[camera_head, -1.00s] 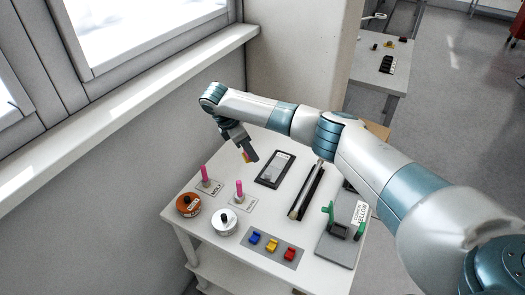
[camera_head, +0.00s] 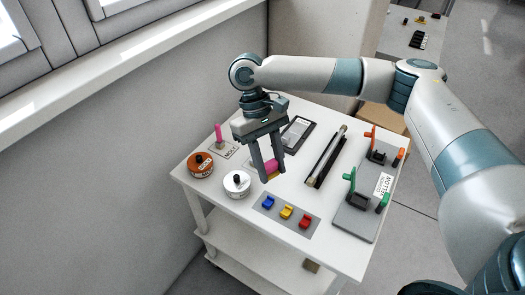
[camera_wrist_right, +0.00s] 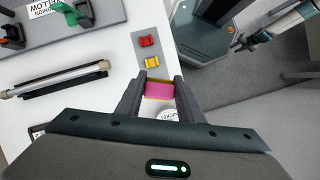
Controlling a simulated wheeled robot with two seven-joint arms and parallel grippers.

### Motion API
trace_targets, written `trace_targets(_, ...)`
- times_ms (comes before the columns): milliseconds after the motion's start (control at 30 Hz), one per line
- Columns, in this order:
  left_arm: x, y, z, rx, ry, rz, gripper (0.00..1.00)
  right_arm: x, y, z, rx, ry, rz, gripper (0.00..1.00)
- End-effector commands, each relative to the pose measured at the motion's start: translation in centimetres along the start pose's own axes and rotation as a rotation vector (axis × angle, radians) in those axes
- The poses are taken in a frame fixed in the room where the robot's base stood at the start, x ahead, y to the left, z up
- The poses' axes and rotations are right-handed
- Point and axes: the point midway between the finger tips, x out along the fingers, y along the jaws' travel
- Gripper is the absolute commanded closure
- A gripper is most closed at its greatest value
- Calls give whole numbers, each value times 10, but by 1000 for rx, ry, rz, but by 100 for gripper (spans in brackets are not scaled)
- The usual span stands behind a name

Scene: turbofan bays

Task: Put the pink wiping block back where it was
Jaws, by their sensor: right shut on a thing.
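The pink wiping block (camera_wrist_right: 160,90) has a yellow-orange layer and sits between the fingers of my right gripper (camera_wrist_right: 160,92). In the head view the block (camera_head: 271,166) is held above the white cart top, with my right gripper (camera_head: 271,172) pointing down and shut on it. The gripper hangs near the white round tin (camera_head: 237,185) and the grey strip of coloured blocks (camera_head: 266,208). One pink peg (camera_head: 218,133) stands upright on a plate marked MOLY. The other peg is hidden behind the gripper. My left gripper is not in view.
An orange-brown tin (camera_head: 200,166) stands at the cart's left. A dark framed panel (camera_head: 298,133) lies behind the gripper. A rod in a black tray (camera_head: 327,155) and a grey fixture with green and orange clamps (camera_head: 362,200) are to the right.

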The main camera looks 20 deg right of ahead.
Motion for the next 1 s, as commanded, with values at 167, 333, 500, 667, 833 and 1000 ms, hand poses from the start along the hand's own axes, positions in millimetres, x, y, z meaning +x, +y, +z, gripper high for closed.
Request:
trace_targets(167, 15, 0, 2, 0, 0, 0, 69, 19, -5, 35, 154, 2, -64, 90)
trace_targets(333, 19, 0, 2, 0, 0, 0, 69, 24, -7, 52, 229, 2, -94, 90)
trace_targets(500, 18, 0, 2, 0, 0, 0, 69, 24, -8, 55, 243, 1, -100, 90)
trace_targets(667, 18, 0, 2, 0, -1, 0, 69, 24, -8, 55, 243, 2, -99, 90)
trace_targets(833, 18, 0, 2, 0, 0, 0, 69, 24, -8, 54, 242, 2, -99, 90)
trace_targets(1000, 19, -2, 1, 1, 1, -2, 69, 24, -8, 54, 242, 2, -99, 90)
